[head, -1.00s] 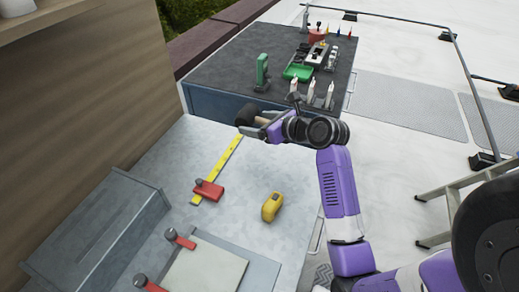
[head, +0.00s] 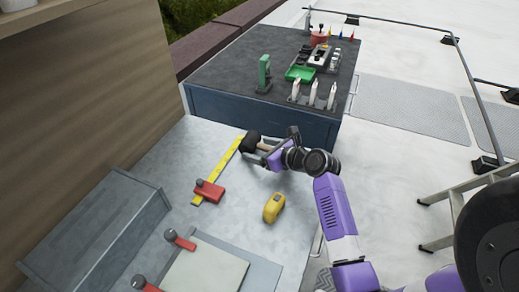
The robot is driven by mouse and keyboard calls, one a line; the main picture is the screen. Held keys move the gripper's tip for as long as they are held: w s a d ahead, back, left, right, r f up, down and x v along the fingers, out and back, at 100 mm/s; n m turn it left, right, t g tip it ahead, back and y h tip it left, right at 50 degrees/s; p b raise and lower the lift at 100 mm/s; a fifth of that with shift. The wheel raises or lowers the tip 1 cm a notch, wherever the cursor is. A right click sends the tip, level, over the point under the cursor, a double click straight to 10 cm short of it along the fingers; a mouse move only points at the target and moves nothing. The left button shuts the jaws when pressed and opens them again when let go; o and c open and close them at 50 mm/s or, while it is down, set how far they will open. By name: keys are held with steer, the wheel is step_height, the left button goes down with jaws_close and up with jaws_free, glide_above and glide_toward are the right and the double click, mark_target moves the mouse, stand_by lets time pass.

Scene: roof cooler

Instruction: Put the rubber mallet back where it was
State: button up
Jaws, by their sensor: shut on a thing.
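The rubber mallet has a black head (head: 251,142) and a short, pale brown handle that is mostly hidden. My gripper (head: 268,148) is shut on the handle, with the head sticking out to the left. The mallet shows over the far end of the grey metal work surface (head: 232,240), just right of the yellow ruler's far end. I cannot tell whether it touches the surface or hangs above it. My arm reaches in from the right and hides part of the surface's right edge.
A yellow ruler (head: 222,165) with a red clamp-like tool (head: 208,192) and a yellow tape measure (head: 273,208) lie on the metal surface. Behind stands a dark-topped cabinet (head: 225,75) holding a green tray (head: 300,73), a green upright tool (head: 264,73) and several white-handled tools (head: 314,93).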

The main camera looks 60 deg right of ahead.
steer(key=o, duration=2)
steer(key=v, duration=1.2)
steer(key=shift+s, duration=0.1)
